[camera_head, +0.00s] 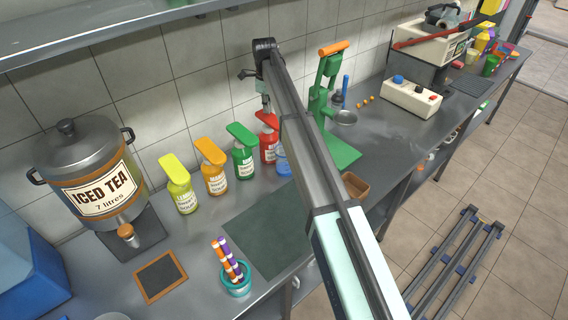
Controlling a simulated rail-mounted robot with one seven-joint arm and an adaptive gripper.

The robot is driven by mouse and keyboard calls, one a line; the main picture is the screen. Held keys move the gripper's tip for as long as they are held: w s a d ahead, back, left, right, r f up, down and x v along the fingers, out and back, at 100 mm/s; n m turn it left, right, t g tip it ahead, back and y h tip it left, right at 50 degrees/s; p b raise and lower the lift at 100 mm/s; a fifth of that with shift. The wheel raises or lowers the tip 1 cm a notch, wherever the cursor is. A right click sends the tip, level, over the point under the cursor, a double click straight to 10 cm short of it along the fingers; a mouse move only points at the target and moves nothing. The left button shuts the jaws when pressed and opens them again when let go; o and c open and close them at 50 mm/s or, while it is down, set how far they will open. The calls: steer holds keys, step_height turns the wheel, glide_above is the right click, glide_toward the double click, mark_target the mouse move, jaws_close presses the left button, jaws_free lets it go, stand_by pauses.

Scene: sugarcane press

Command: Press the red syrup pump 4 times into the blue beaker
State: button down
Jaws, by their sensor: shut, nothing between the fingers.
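The red syrup pump (268,148) is a red bottle with a white label and a red top. It stands at the right end of a row of syrup pumps by the wall. The blue beaker (283,163) is see-through and stands just in front and to the right of it, partly hidden by my arm. My gripper (267,107) points down directly above the red pump's top, shut and empty. I cannot tell whether it touches the top.
Yellow (181,190), orange (214,178) and green (243,163) pumps stand to the left. A green press (322,100) stands right of my arm. The iced tea urn (92,170) and a cup of striped sticks (236,284) are at left. A dark mat (262,232) lies clear in front.

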mark_target(268, 116)
steer(key=shift+f+b, duration=0.55)
steer(key=shift+f, duration=1.65)
steer(key=shift+r+p, duration=1.15)
steer(key=shift+r, duration=1.35)
steer(key=shift+f, duration=0.25)
